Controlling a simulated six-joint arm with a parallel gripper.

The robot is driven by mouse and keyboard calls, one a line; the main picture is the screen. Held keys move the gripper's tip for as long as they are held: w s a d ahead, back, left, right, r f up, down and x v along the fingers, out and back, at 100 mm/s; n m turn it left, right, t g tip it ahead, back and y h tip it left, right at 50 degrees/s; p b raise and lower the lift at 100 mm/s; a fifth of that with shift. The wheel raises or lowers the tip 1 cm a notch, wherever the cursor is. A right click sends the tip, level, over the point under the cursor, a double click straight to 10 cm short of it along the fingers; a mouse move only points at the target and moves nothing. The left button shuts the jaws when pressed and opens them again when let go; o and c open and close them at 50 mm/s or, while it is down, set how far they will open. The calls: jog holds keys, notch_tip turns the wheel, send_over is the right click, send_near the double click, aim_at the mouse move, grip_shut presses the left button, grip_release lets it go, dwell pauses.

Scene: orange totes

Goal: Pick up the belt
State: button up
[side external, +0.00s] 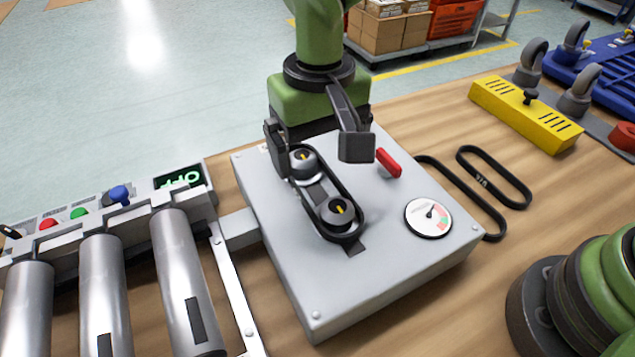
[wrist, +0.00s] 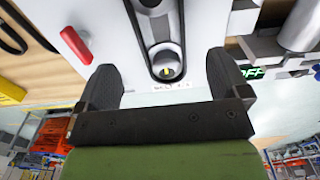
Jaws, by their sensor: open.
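A black belt (side external: 346,238) is looped around two metal pulleys (side external: 338,210) on top of a grey box (side external: 290,265). It also shows in the wrist view (wrist: 140,31), running up out of the frame. My gripper (side external: 315,150) is open and empty above the far end of this belt. In the wrist view its two fingers (wrist: 163,70) are spread wide, with the near pulley (wrist: 166,66) between them and clear space on both sides. Whether the fingertips are level with the belt I cannot tell. Two loose black belts (side external: 527,190) lie on the wooden table to the right.
A red lever (side external: 389,163) and a round gauge (side external: 429,217) are on the box top. A control panel reading OFF (side external: 180,178) and metal rollers (side external: 185,285) stand at left. A yellow block (side external: 525,113) and casters lie at the right back.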

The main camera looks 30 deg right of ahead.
aim_at(319, 196)
notch_tip(319, 196, down, 6)
jog(key=shift+s, duration=0.1)
jog(key=shift+c, duration=0.2)
jog(key=c, duration=1)
